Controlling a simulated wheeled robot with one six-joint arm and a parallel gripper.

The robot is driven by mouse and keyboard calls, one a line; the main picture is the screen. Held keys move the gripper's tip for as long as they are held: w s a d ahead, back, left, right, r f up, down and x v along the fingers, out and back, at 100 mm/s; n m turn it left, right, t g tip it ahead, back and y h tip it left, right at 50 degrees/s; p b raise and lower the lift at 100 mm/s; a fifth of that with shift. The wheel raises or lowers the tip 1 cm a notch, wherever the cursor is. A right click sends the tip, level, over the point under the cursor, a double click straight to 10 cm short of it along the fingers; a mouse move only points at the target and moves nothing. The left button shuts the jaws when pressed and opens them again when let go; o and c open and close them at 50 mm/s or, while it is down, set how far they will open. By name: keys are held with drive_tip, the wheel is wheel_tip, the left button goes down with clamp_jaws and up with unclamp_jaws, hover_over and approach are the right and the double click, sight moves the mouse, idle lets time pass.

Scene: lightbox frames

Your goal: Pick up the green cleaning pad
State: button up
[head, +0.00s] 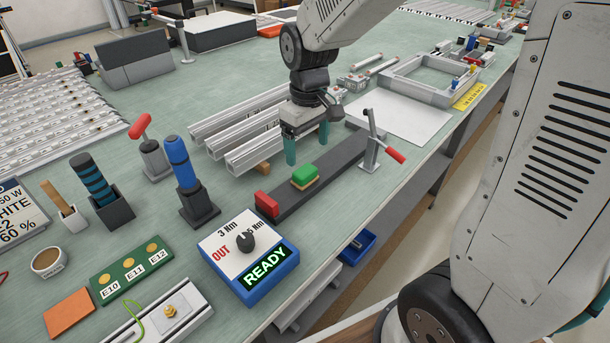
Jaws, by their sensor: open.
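The green cleaning pad (304,174) has a green top and a yellowish lower layer. It lies on a long dark grey bar (336,168) on the bench, just right of a red block (266,204) at the bar's near end. My gripper (307,150) points down above and slightly beyond the pad, with its two teal fingers apart. The fingers are open and nothing shows between them. The left finger's tip is close to the pad in the picture; I cannot tell the height gap.
A toggle clamp with a red handle (394,155) stands right of the bar. Aluminium profiles (235,125) lie behind it.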

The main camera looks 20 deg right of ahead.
sight(305, 170)
drive_tip(key=shift+w+a+f, duration=0.1)
drive_tip(key=shift+w+f, duration=0.3)
drive_tip(key=shift+f, duration=0.4)
wheel_tip(305, 170, down, 7)
drive_tip(key=shift+w, duration=0.1)
drive_tip(key=c, duration=1.1)
